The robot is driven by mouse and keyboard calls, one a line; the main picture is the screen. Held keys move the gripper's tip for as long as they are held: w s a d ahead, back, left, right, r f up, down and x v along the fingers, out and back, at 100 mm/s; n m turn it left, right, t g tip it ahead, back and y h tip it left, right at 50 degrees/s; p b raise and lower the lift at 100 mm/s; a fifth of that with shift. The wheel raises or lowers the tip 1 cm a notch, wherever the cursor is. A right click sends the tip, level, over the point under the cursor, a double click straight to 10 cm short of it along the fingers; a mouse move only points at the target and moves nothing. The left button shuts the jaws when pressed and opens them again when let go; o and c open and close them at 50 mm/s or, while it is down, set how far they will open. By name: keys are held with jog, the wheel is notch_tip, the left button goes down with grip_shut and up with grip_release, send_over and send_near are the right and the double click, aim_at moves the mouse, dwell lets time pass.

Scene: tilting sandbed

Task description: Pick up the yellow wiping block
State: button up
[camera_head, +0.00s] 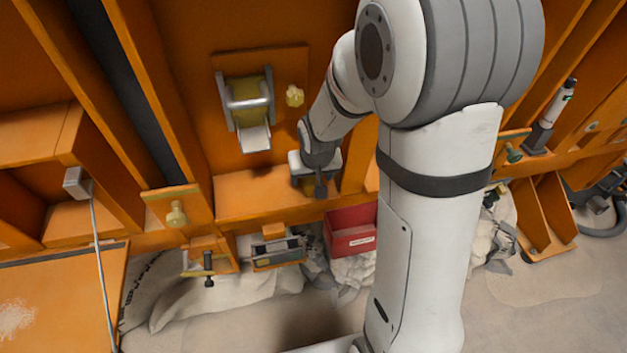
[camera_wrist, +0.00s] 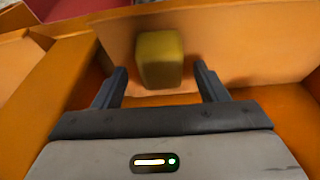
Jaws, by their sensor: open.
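The yellow wiping block (camera_wrist: 160,60) shows in the wrist view, upright against an orange surface, ahead of my gripper and between the lines of its two fingers. My gripper (camera_wrist: 163,82) is open, with one dark finger to each side of the block. Whether the fingers reach past the block's near face is hard to tell. In the head view my gripper (camera_head: 320,186) is at the orange ledge in the middle, and the block is hidden there.
A red bin (camera_head: 350,232) hangs just below right of my gripper. A silver-handled fixture (camera_head: 247,103) and a yellow knob (camera_head: 294,96) are on the orange wall above. An orange beam (camera_wrist: 62,85) runs close along the left finger in the wrist view.

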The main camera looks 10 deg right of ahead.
jog(key=shift+w+f, duration=0.2)
jog(key=shift+f, duration=0.3)
jog(key=shift+c, duration=0.3)
jog(key=c, duration=1)
jog(key=shift+r, duration=0.1)
